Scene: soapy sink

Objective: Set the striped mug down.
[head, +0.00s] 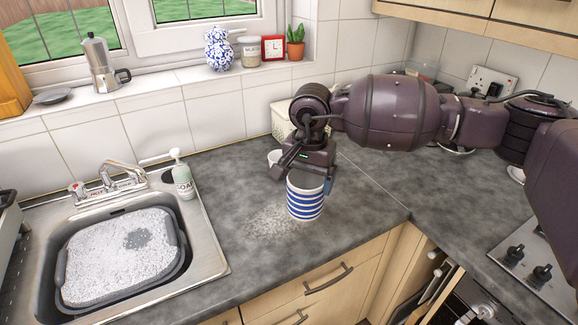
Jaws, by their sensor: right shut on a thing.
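The striped mug (305,201), white with blue horizontal bands, is upright at the middle of the grey counter. My right gripper (303,179) comes down on it from above and is shut on its upper part, hiding some of the rim. The mug's base is at or just over the counter; I cannot tell whether it touches. My left gripper is not in view.
A foamy wet patch (272,222) lies on the counter left of the mug. A small white item (274,157) stands behind it. The sink (215,255) with a suds-filled basin (62,270) and a soap bottle (183,180) are left. Counter to the right is clear.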

